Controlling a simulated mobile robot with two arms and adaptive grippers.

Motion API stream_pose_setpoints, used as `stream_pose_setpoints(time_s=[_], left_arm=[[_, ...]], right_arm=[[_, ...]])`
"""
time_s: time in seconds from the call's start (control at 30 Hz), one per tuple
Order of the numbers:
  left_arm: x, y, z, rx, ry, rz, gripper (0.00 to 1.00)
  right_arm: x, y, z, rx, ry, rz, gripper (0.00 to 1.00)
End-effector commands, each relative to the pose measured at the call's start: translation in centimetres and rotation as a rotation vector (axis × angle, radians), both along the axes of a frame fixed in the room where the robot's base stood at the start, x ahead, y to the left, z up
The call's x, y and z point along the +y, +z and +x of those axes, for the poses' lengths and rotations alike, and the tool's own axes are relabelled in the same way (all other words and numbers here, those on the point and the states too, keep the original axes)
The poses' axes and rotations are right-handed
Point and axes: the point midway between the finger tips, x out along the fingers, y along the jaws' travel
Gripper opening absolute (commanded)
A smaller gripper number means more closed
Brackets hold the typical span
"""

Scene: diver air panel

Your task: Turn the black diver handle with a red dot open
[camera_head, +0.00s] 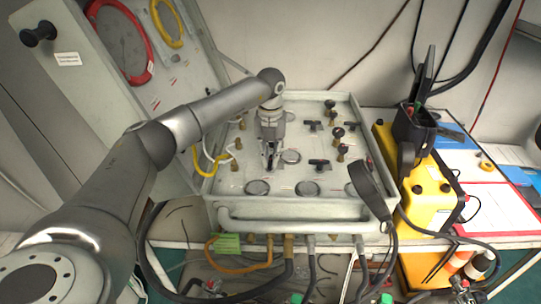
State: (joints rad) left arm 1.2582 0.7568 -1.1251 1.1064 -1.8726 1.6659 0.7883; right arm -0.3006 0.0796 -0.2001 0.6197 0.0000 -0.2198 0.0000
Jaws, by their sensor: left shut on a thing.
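The diver air panel (232,186) is a pale grey open case on the bench, with gauges, knobs and black handles. My left gripper (270,161) points down at the panel's left-middle part, its fingers close together on a small dark handle, mostly hidden between them. I cannot make out a red dot there. A black T-shaped handle (319,163) stands to the right, with a reddish mark near it. Two more black T-handles show farther back, one in the middle (312,125) and one at the right (351,125). My right gripper is not in view.
A black handset (367,188) hangs over the panel's right front corner. A yellow case (432,190) stands to the right, near a red-edged paper (496,208). The open lid (110,95) with red and yellow hoses rises at the left. Hoses hang below the panel's front.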

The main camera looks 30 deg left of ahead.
Motion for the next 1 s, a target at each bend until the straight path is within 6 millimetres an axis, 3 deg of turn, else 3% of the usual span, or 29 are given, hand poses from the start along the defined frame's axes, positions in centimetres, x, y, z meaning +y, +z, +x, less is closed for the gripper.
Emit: stream_pose_setpoints(time_s=[0.03,0.17,0.57,0.67,1.0], left_arm=[[0.1,0.2,0.2,-0.007,0.001,0.0,0.16],[0.1,0.2,0.1,-0.005,0.0,0.001,0.33],[0.0,0.6,0.1,-0.004,-0.001,0.0,0.34],[0.0,1.9,0.1,-0.005,-0.001,-0.001,0.34],[0.0,9.0,0.1,-0.006,0.0,-0.001,0.34]], right_arm=[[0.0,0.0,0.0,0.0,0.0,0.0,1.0],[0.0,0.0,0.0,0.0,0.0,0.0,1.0],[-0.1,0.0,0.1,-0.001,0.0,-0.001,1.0],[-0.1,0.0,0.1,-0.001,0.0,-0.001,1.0],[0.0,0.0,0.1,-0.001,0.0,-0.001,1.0]])
